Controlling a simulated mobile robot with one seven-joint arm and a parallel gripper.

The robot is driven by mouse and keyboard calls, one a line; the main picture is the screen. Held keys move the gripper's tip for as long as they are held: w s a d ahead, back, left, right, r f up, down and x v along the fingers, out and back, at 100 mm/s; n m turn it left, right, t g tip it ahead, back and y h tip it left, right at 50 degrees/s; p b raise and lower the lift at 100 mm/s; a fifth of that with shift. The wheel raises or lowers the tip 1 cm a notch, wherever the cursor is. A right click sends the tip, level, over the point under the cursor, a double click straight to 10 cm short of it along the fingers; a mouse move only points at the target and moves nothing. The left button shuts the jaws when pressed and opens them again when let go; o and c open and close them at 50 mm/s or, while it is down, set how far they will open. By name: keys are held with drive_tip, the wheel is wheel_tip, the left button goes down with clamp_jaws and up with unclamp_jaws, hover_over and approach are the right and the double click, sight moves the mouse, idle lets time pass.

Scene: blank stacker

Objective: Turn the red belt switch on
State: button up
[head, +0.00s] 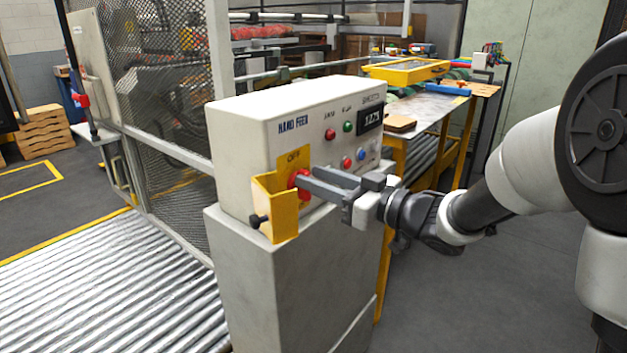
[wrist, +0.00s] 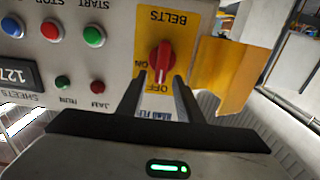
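The red belt switch (wrist: 161,62) sits on a yellow plate marked BELTS, OFF and ON, which appears upside down in the wrist view. Its handle lines up with the OFF mark. In the head view the switch (head: 301,182) is partly hidden by my fingers. My gripper (head: 305,185) reaches in from the right. In the wrist view my gripper (wrist: 158,82) is open, with one fingertip on each side of the handle's near end. I cannot tell whether they touch it. A yellow guard (head: 284,213) stands swung out beside the switch.
The white control box (head: 238,133) also carries a red button (wrist: 52,31), a blue button (wrist: 14,26), a green button (wrist: 94,35), small lamps and a counter display (head: 370,119). It stands on a grey pedestal (head: 270,290). Rollers (head: 110,300) lie at left.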

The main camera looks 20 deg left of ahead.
drive_tip(key=shift+w+a, duration=0.25)
drive_tip(key=shift+a, duration=0.3)
clamp_jaws()
